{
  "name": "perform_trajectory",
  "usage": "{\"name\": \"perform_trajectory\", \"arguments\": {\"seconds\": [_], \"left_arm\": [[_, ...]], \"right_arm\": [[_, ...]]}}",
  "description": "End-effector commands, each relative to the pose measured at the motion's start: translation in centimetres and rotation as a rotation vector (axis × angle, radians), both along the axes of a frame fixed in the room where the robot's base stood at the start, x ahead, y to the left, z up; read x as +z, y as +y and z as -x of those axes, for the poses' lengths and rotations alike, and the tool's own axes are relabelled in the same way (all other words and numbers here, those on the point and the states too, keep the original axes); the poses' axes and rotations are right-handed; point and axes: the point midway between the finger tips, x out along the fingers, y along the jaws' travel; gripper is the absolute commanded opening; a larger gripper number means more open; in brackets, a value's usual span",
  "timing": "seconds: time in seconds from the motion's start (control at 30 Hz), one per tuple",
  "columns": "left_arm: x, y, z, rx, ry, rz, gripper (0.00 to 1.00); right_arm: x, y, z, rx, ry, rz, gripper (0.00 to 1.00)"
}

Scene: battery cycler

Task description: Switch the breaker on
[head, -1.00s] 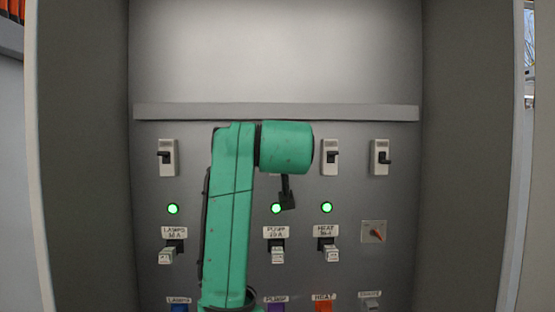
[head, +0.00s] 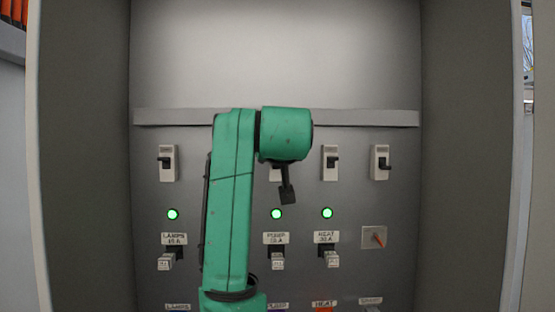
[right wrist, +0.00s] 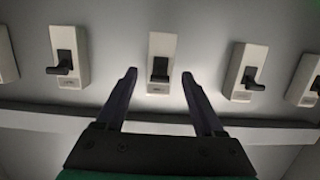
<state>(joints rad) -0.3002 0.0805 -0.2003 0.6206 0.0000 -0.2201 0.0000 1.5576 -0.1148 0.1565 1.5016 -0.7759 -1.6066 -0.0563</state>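White breakers with black levers sit in a row on the grey panel. In the head view I see the far-left breaker (head: 167,174), one right of my arm (head: 330,174) and the far-right one (head: 380,174). Another breaker (head: 274,174) is mostly hidden behind my right arm. In the right wrist view a middle breaker (right wrist: 161,47) lies just beyond and between the fingertips of my right gripper (right wrist: 158,75). The fingers are spread apart and empty; contact with the lever is not visible. My left gripper is out of view.
A grey ledge (head: 350,118) runs above the breakers. Below are lit green lamps (head: 327,213), labelled white plugs or switches (head: 332,259) and a rotary knob (head: 376,237). Cabinet walls (head: 460,180) close in both sides. My arm hides part of the panel.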

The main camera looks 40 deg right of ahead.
Motion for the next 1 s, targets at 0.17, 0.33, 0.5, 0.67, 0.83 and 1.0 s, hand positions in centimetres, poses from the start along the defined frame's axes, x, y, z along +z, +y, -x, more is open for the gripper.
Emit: {"name": "perform_trajectory", "arguments": {"seconds": [0.17,0.33,0.5,0.67,0.83,1.0], "left_arm": [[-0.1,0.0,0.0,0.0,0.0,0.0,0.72],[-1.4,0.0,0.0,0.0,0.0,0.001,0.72],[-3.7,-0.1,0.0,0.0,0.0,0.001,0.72],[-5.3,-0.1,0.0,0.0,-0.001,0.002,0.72],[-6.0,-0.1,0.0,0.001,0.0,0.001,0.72],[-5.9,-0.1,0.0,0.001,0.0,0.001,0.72]], "right_arm": [[0.0,0.1,0.1,0.0,-0.001,0.001,0.7],[0.1,1.1,1.5,0.001,-0.004,0.003,0.7],[0.7,3.8,5.1,0.002,-0.007,0.002,0.7],[1.8,6.6,8.7,0.002,-0.005,0.002,0.7],[2.7,8.3,10.9,0.001,-0.002,0.001,0.7],[2.9,8.6,11.4,0.0,0.001,-0.001,0.7]]}}
